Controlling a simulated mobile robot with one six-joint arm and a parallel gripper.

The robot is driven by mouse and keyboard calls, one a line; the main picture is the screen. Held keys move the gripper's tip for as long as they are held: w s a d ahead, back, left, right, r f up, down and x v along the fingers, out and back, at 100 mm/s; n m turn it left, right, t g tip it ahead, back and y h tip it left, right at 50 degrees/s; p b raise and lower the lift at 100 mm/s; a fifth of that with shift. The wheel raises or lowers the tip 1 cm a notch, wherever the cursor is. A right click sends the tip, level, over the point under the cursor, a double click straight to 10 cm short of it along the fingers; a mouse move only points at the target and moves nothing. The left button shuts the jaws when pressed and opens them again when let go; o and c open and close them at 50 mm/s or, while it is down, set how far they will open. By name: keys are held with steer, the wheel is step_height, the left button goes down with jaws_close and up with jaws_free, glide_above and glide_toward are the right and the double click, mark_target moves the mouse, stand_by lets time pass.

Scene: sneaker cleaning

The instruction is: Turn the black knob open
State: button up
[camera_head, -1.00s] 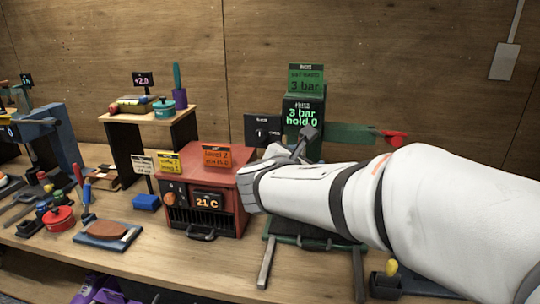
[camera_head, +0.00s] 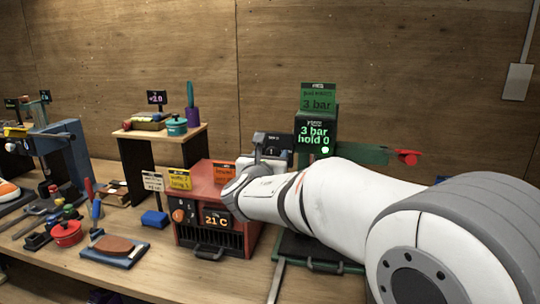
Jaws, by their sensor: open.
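The black panel (camera_head: 282,144) with the black knob stands at the back of the bench, left of the pressure display. My wrist and gripper cover its left and lower part, so the knob and its position cannot be made out. My gripper (camera_head: 259,141) is open, its grey fingers in front of the panel's left side. Whether they touch the knob cannot be told. The pressure display (camera_head: 316,135) reads "3 bar hold 0", with a green light lit below the text.
A green bar with a red handle (camera_head: 408,157) sticks out right of the display. Wall space above is clear.

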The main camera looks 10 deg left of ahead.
steer(key=shift+c, duration=0.2)
steer(key=c, duration=0.9)
steer(key=shift+f+m+b, duration=0.1)
steer(key=shift+m+b, duration=0.2)
steer(key=shift+b, duration=0.35)
steer(key=m+b, duration=1.7)
steer(key=b, duration=0.5)
steer(key=shift+m, duration=0.3)
